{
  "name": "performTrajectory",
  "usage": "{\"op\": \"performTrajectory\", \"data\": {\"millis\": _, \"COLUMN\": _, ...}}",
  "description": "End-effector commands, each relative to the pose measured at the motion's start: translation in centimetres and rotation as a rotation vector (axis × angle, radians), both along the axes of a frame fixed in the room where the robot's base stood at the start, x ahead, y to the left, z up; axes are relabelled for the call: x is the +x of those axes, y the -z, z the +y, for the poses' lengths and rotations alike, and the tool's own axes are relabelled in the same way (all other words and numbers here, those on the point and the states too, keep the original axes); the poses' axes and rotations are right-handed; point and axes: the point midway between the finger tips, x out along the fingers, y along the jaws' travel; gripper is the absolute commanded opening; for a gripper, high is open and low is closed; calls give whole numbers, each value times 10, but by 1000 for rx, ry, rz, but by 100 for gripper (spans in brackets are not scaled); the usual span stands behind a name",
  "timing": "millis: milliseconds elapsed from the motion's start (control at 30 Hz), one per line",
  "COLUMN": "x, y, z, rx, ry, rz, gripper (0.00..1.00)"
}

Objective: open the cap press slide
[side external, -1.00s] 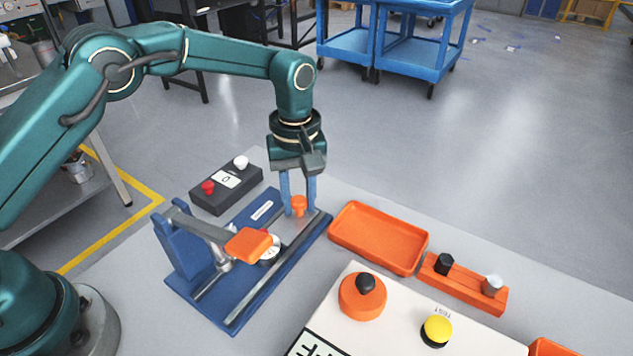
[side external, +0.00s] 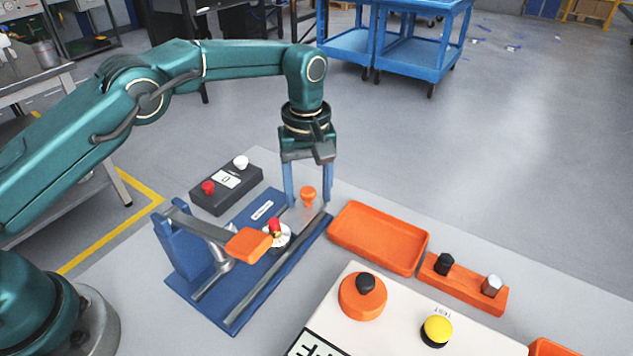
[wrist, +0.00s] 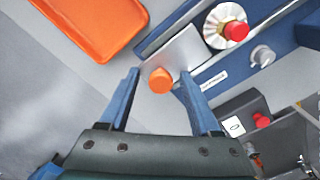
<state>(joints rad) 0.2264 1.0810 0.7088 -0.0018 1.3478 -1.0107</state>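The cap press has a blue base (side external: 222,309) with rails. Its lever ends in an orange handle (side external: 249,244). The slide is a pale metal plate (wrist: 186,60) with an orange knob (side external: 309,194) at its outer end. A round metal nest with a red-topped part (side external: 276,228) sits on the slide, clear of the lever handle; it also shows in the wrist view (wrist: 235,30). My gripper (side external: 308,203) points down with its blue fingers apart, one on each side of the knob. In the wrist view, the knob (wrist: 161,80) lies between the spread fingertips (wrist: 158,78), with nothing gripped.
An orange tray (side external: 378,237) lies right of the press, with an orange block holding pegs (side external: 463,283) beyond it. A control box (side external: 227,187) with red and white buttons stands behind. A white panel with a yellow button (side external: 437,330) is in front.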

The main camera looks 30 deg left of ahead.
Motion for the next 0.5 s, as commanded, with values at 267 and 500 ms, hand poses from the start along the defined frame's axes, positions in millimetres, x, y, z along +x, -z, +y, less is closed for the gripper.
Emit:
{"op": "performTrajectory", "data": {"millis": 267, "x": 0, "y": -2, "z": 0, "rx": 1, "ry": 0, "rz": 1, "gripper": 64}}
{"op": "performTrajectory", "data": {"millis": 500, "x": 1, "y": -29, "z": 0, "rx": 0, "ry": 0, "rz": -3, "gripper": 64}}
